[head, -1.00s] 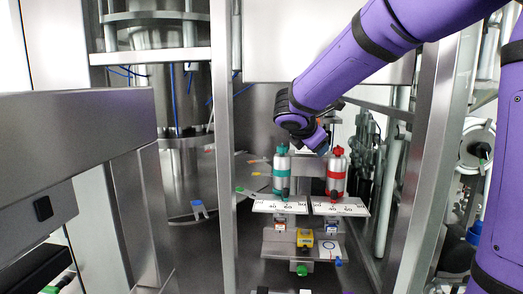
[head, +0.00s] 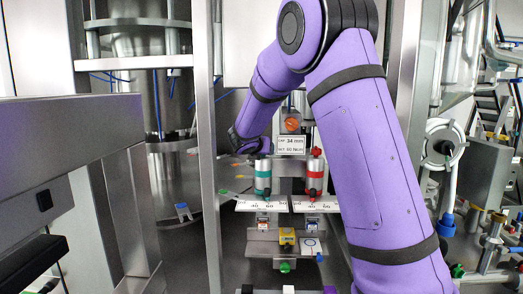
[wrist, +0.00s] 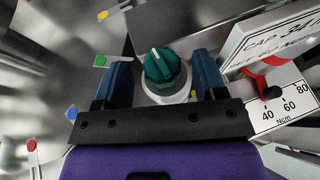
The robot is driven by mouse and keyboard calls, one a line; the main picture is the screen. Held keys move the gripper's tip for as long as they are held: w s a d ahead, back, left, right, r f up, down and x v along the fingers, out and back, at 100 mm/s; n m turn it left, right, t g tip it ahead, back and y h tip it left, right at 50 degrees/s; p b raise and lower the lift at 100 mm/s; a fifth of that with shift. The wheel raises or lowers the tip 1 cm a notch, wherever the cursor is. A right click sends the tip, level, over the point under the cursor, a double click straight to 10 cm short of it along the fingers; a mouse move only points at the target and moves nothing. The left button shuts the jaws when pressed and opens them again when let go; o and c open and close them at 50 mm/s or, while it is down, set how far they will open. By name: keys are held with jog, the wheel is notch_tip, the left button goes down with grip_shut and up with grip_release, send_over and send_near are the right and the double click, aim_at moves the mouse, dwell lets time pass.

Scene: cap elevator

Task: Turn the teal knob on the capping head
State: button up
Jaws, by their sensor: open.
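The teal knob (wrist: 166,66) sits on top of a pale cylindrical capping head and has a white pointer line across its ridge. In the wrist view it lies between the two blue fingers of my gripper (wrist: 162,72), with a visible gap to each finger. My gripper is open and empty. In the head view the teal-banded capping head (head: 263,180) stands left of the red one, and my arm comes down above it. A white scale plate (head: 250,205) is below the teal head.
A red-topped capping head (head: 315,172) stands close on the right. A sign (head: 291,145) reading CAP 34 mm is behind, under an orange knob (head: 292,124). A steel post (head: 208,150) rises to the left. A yellow block (head: 287,236) is lower down.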

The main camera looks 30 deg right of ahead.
jog(key=shift+w+d+f, duration=0.2)
jog(key=shift+w+d, duration=0.1)
jog(key=shift+d, duration=0.15)
jog(key=c, duration=0.9)
jog(key=shift+m+g+h, duration=0.6)
jog(key=shift+m+g, duration=0.2)
jog(key=o, duration=0.9)
jog(key=shift+n+t, duration=0.3)
